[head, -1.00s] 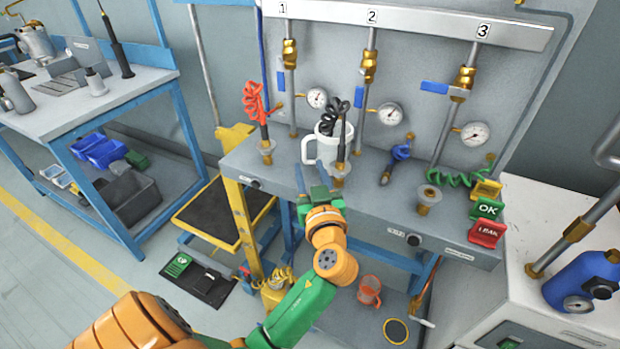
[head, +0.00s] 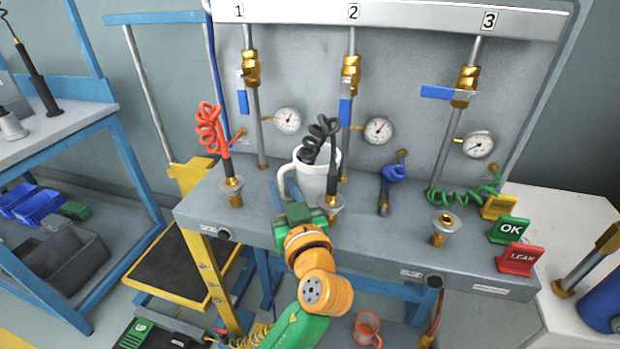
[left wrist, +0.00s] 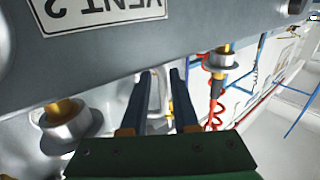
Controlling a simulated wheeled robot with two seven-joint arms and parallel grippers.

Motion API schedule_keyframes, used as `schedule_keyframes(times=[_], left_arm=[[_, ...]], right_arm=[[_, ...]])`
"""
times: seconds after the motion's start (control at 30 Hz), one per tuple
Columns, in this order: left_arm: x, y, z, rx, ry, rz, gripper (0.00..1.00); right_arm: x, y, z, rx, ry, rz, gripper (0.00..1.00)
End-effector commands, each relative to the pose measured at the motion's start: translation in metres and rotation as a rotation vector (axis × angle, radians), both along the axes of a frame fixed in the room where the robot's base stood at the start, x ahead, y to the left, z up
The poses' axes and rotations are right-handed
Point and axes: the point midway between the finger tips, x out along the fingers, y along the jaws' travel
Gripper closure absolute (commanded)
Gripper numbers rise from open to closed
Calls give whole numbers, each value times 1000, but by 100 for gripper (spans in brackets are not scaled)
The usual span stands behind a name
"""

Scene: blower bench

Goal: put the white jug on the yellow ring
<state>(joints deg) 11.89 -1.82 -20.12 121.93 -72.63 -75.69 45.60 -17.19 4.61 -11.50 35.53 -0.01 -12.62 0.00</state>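The white jug (head: 318,183) stands upright on the grey bench, below sign 2, its handle on the left side. A black coiled hose and its nozzle overlap it in front. My left gripper (head: 283,187) is at the bench's front edge, pointing at the jug's handle side. Its two fingers (left wrist: 161,74) are apart in the left wrist view, with a pale shape between and beyond them that may be the handle. I cannot tell whether they touch it. The yellow ring is not in view now. My right gripper is not in view.
A red coiled hose (head: 210,130) stands left of the jug. A blue hose (head: 393,174), a brass fitting (head: 440,229) and OK (head: 508,230) and LEAK (head: 519,258) signs are to the right. An orange cup (head: 367,329) sits low beneath the bench.

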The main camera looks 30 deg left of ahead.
Motion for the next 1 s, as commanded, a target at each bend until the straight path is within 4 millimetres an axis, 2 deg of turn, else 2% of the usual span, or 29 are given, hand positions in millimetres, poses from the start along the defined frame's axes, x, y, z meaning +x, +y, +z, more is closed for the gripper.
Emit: schedule_keyframes(times=[0.13,0.37,0.47,0.5,1.0], left_arm=[[16,17,2,3,0,1,72],[18,20,0,-1,1,0,72],[18,20,0,-1,1,0,96],[18,20,0,-1,1,0,100],[18,20,0,-1,1,0,100]], right_arm=[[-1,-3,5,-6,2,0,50],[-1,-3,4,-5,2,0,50],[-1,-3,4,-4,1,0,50],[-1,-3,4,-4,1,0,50],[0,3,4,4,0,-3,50]])
